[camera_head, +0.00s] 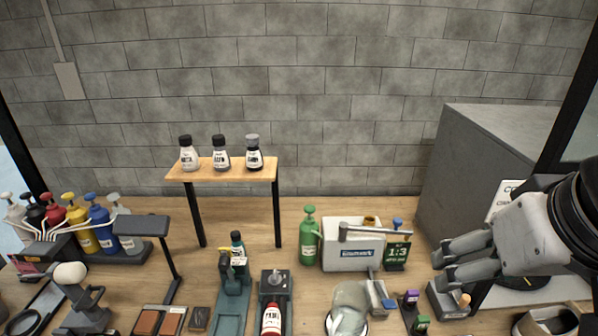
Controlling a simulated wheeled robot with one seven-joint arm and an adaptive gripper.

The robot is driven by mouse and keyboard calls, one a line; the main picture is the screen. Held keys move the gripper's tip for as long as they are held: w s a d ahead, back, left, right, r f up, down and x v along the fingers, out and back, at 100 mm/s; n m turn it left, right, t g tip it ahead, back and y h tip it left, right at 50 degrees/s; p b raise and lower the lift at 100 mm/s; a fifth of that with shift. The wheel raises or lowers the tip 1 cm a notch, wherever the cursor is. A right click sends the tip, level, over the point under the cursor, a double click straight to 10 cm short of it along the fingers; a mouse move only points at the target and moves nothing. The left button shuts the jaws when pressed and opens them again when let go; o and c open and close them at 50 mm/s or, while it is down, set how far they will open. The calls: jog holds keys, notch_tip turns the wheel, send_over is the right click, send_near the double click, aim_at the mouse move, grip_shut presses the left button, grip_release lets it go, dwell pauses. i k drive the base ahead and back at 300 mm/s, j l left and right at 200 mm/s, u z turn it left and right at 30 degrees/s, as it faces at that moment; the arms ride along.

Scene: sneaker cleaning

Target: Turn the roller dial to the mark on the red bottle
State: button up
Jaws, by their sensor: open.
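A red bottle (271,319) with a white label stands at the front edge of the picture, its lower end cut off. Right behind it is a dark unit with a round grey knob (276,278) on top, which may be the roller dial. Any mark on the bottle or dial is too small to make out. My gripper (439,269) is at the right, its two grey fingers pointing left and apart. It looks empty and is well to the right of the knob and red bottle, with the white box and other items between.
A white box (354,261), a green bottle (308,240) and a clear dome (348,304) stand between knob and gripper. A small shelf (224,172) with 3 bottles and several pump bottles (102,232) stand farther left.

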aim_at(275, 279)
jog(key=u, duration=0.7)
jog(key=k+j+z, duration=0.1)
jog(key=i+j, duration=0.1)
jog(key=i, duration=0.4)
jog(key=k+l+u, duration=0.1)
